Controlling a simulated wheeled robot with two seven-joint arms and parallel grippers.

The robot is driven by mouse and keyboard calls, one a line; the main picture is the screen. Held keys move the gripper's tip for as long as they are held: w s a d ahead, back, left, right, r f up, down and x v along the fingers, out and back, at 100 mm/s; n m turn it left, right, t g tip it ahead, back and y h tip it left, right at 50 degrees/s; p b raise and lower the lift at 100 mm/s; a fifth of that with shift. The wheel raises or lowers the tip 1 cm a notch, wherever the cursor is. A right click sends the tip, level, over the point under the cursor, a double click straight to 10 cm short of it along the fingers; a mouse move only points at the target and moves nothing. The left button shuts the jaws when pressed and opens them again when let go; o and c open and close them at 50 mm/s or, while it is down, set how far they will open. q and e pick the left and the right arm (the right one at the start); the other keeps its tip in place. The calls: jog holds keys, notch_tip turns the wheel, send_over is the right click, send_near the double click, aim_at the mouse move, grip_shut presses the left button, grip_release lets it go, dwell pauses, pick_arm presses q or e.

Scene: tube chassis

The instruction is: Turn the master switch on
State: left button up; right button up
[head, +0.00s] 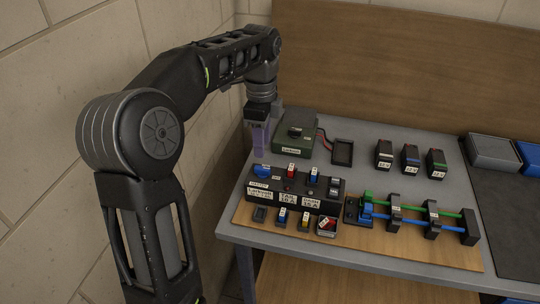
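A black switch panel (325,207) stands on the wooden board near the table's front left. A blue knob (261,170) sits at its left end, above a small white label that seems to read "MASTER". I take this knob as the master switch; its exact setting is too small to tell. My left gripper (261,137) points down over the table's left edge, behind and above the blue knob and apart from it. Its fingers look purplish, and I cannot see whether there is a gap between them. My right gripper is not in view.
A green box with a black top (299,135) stands right of my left gripper. Several small labelled blocks (410,157) stand at the back. Blue and green tubes in black clamps (431,220) lie on the board's right. A wall rises close on the left.

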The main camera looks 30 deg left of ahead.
aim_at(262, 167)
pick_arm(q)
jog(key=shift+s, duration=0.15)
jog(key=shift+f, duration=0.25)
notch_tip(262, 167, down, 7)
jog(key=shift+f+p, duration=0.15)
jog(key=shift+p, duration=0.3)
jog(key=shift+c, duration=0.6)
grip_shut()
